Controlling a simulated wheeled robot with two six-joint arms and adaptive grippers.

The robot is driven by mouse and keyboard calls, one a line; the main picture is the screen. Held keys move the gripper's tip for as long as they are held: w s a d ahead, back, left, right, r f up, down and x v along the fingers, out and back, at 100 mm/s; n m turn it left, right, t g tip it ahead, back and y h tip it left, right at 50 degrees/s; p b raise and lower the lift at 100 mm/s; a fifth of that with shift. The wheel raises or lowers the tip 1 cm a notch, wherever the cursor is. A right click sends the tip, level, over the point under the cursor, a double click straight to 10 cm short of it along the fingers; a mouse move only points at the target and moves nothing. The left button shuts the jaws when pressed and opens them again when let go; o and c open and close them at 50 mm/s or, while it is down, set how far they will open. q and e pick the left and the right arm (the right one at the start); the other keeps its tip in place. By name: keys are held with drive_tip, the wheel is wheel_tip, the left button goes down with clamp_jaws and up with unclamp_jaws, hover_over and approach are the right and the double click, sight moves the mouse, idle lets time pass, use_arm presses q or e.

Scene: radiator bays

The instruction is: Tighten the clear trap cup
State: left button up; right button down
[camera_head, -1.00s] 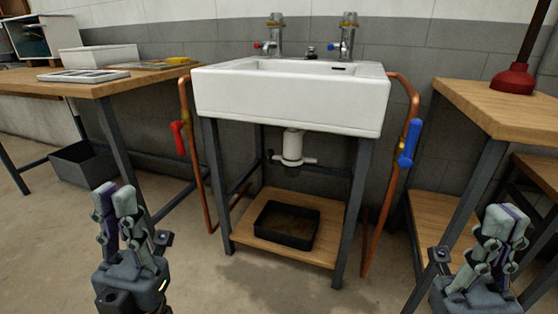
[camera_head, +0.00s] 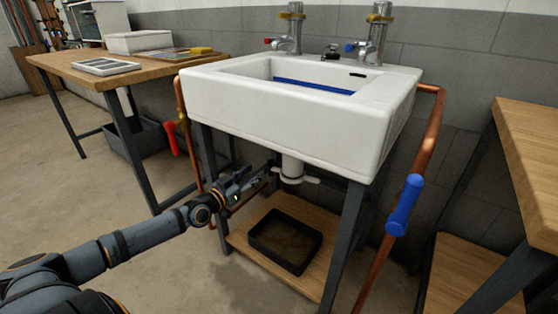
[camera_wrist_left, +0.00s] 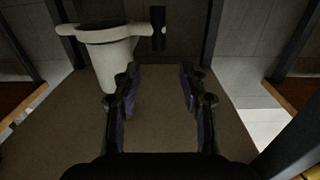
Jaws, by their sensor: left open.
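The white trap (camera_head: 292,168) hangs under the sink, with a winged collar (camera_head: 313,181) at its lower end. The clear trap cup cannot be made out plainly in the head view. My left gripper (camera_head: 262,174) is under the sink, just left of the trap, pointing towards it. In the left wrist view the white trap body (camera_wrist_left: 113,68) and its winged collar (camera_wrist_left: 70,30) are left of the open, empty fingers (camera_wrist_left: 160,92). A dim, see-through shape, perhaps the cup, shows against the collar. My right gripper is out of view.
The sink (camera_head: 275,120) is close above my left arm. A black tray (camera_head: 251,245) lies on the wooden shelf (camera_head: 300,282) below. Sink legs, copper pipes, a red valve handle (camera_head: 170,139) and a blue one (camera_head: 405,205) flank the space.

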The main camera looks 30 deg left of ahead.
sight(271, 161)
use_arm(q)
drive_tip(key=shift+w+d+b, duration=0.2)
drive_tip(key=shift+w+b, duration=0.3)
drive_tip(key=shift+w, duration=1.15)
drive_tip(key=shift+w+d+b, duration=0.2)
drive_tip(key=shift+w+b, duration=0.25)
drive_tip(key=shift+w, duration=1.2)
drive_tip(key=shift+w+d+b, duration=0.2)
drive_tip(key=shift+w+b, duration=0.3)
drive_tip(key=shift+w, duration=1.15)
clamp_jaws()
